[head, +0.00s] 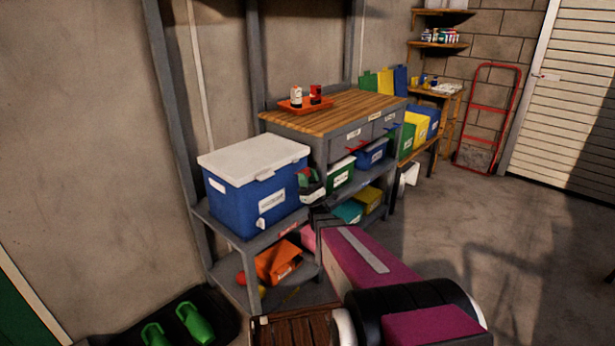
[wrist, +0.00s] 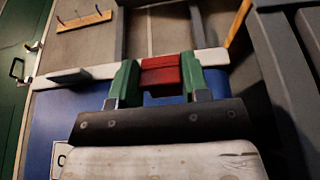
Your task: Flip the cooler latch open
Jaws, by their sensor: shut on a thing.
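The blue cooler (head: 232,203) with a white lid (head: 255,154) stands on a grey shelf, its lid down. In the wrist view, its blue front (wrist: 45,125) and white lid edge (wrist: 213,58) lie beyond my gripper. My gripper (head: 308,180) is at the cooler's right end in the head view. In the wrist view, the green fingers of my gripper (wrist: 160,82) are shut on a red block-like latch (wrist: 162,72) at the lid edge. A grey latch-like tab (wrist: 70,76) sits farther left on the lid edge. My fingers partly hide the red latch.
A wooden-topped workbench (head: 345,108) with a red tray (head: 303,105) stands right of the cooler. Lower shelves hold an orange bin (head: 277,262) and other bins. Green shoes (head: 190,322) lie at front left. The floor (head: 480,240) at right is clear.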

